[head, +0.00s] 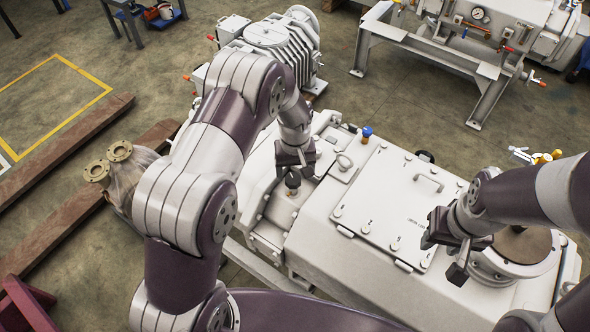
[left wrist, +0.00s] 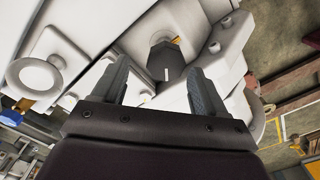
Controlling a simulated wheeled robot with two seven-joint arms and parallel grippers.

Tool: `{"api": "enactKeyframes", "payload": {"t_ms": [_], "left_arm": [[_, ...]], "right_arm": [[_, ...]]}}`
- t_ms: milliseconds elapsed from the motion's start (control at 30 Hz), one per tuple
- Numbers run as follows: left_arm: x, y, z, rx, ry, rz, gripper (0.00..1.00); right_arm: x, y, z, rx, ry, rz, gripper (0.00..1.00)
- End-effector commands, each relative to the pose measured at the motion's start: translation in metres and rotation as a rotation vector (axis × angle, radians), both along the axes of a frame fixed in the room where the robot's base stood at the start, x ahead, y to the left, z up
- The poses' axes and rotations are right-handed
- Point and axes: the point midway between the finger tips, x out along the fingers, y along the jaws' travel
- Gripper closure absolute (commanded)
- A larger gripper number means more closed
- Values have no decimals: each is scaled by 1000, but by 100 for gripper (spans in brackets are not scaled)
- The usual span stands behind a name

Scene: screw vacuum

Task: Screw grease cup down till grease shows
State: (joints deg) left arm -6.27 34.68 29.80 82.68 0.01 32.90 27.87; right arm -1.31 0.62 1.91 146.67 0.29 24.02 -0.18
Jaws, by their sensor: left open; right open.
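The grease cup (head: 293,180) is a small dark cap on the left part of the white machine housing in the head view. In the left wrist view the cup (left wrist: 165,62) is a dark faceted cap with a light mark, ahead of and between the fingers. My left gripper (head: 296,165) is open just above and beside the cup; its fingers (left wrist: 161,88) stand apart with a gap to the cup's sides. Whether any grease shows is too small to tell. My right gripper (head: 458,258) is open and empty over the right part of the housing.
A bolted cover plate (head: 383,200) with handles lies on the housing. A blue-topped fitting (head: 366,133) and a lifting eye (head: 344,162) stand near the left gripper. A round brown-topped flange (head: 522,245) is beside the right gripper. A ribbed pump unit (head: 270,45) stands behind the left arm.

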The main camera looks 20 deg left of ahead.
Motion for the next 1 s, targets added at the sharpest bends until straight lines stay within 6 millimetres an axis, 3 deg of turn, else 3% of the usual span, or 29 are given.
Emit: {"api": "enactKeyframes", "payload": {"t_ms": [133, 400, 567, 1000], "left_arm": [[-1, 0, -12, 1, 1, 0, 27], [0, 0, -14, -1, -1, 0, 31], [0, 0, -14, -1, -1, 0, 83], [0, 0, -13, 0, 0, -36, 83]], "right_arm": [[0, 0, 3, 0, 0, 0, 57], [0, 0, 2, 0, 0, 0, 57], [0, 0, 2, 0, 0, 0, 57], [0, 0, 2, 0, 0, 0, 57]]}}
